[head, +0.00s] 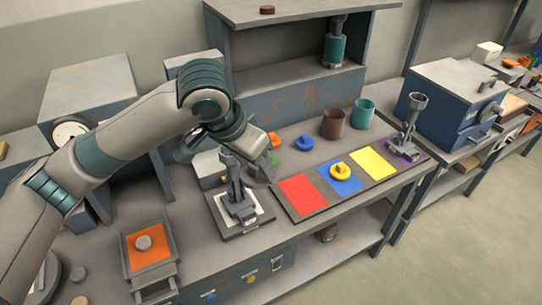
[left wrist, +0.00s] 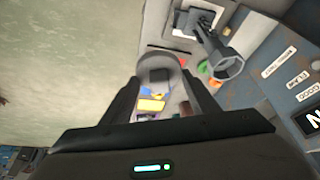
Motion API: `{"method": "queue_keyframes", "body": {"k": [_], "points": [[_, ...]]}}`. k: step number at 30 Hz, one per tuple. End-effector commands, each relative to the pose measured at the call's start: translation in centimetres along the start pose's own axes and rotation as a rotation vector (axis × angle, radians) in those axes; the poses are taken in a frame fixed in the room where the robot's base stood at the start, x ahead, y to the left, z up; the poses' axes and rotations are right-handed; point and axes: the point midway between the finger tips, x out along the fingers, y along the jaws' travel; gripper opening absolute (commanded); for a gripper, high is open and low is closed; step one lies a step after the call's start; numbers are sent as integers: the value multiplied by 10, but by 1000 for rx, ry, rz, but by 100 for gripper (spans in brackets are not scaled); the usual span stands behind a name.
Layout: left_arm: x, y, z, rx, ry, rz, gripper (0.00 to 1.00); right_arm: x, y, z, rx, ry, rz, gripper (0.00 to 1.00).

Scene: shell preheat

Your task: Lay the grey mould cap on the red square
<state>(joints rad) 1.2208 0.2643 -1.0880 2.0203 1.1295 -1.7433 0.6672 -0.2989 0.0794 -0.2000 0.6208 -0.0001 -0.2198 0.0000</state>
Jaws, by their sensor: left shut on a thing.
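My left gripper (head: 262,174) hangs just left of and above the red square (head: 301,194) in the head view, beside a grey upright stand. In the left wrist view, a rounded grey piece (left wrist: 157,63) sits between the fingers of the gripper (left wrist: 156,85); it looks like the grey mould cap, and the gripper is shut on it. In the head view it is hard to tell from the grey fingers. The red square lies bare on the bench strip. My right gripper is in neither view.
The grey stand (head: 237,194) rises close to my left gripper. A yellow ring-shaped cap (head: 340,171) lies on the blue square; the yellow square (head: 373,163) is bare. A blue cap (head: 304,143) and brown and teal cups stand behind. A grey disc (head: 144,243) lies on an orange pad.

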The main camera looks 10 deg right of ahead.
Motion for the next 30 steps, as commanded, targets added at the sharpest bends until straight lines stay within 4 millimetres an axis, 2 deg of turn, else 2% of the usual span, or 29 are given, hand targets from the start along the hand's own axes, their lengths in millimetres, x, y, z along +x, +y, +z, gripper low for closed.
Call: {"method": "queue_keyframes", "body": {"k": [1, 8, 15, 24, 27, 30], "points": [[10, -8, 11, -40, -3, -8, 32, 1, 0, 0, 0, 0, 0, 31], [43, -51, 61, -238, 0, -83, 32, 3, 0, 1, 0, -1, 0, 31], [71, -90, 128, -451, 0, -164, 32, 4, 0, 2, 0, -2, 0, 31], [92, -126, 222, -692, -7, -270, 32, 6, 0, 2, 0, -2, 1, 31], [94, -134, 246, -746, -10, -303, 32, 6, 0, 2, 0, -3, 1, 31], [95, -138, 262, -781, -11, -325, 32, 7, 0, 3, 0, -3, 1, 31]]}}
